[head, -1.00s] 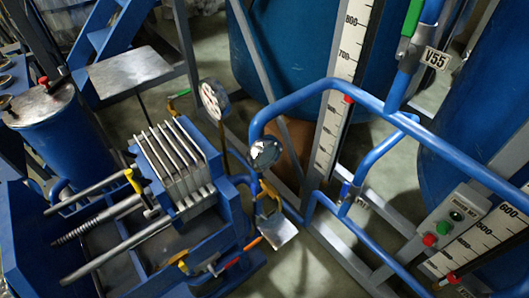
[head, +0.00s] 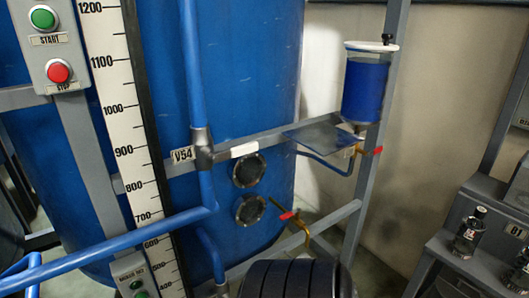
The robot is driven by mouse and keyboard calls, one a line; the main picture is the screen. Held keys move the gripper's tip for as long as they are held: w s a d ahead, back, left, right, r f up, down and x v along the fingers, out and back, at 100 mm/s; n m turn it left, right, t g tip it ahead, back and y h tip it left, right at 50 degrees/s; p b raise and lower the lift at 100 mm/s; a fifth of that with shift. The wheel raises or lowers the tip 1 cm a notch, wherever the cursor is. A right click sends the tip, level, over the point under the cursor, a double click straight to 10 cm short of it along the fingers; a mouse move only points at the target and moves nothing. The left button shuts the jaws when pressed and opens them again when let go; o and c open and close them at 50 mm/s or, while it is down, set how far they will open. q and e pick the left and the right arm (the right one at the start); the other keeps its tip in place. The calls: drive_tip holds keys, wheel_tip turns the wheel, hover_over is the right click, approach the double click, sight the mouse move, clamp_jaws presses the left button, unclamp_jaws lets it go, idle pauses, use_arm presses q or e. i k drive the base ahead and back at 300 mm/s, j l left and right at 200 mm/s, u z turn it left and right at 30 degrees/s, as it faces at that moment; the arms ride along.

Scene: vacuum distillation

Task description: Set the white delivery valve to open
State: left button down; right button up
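A short white handle-like bar (head: 245,149) lies roughly level just right of the V54 tag (head: 184,154), beside a dark fitting (head: 202,148) on an upright blue pipe (head: 192,60). It looks like a white valve lever, but I cannot tell for sure that it is the delivery valve. The bar lies across the line of the upright pipe. Neither of my grippers is in view.
A big blue tank (head: 245,60) stands behind a scale board (head: 115,90). Green start (head: 43,18) and red stop (head: 58,71) buttons sit upper left. A blue-filled vessel (head: 363,85) and red-handled valves (head: 288,215) are to the right. A dark ribbed object (head: 298,279) fills the bottom middle.

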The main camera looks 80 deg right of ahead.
sight(237, 151)
drive_tip(key=z, duration=2.2)
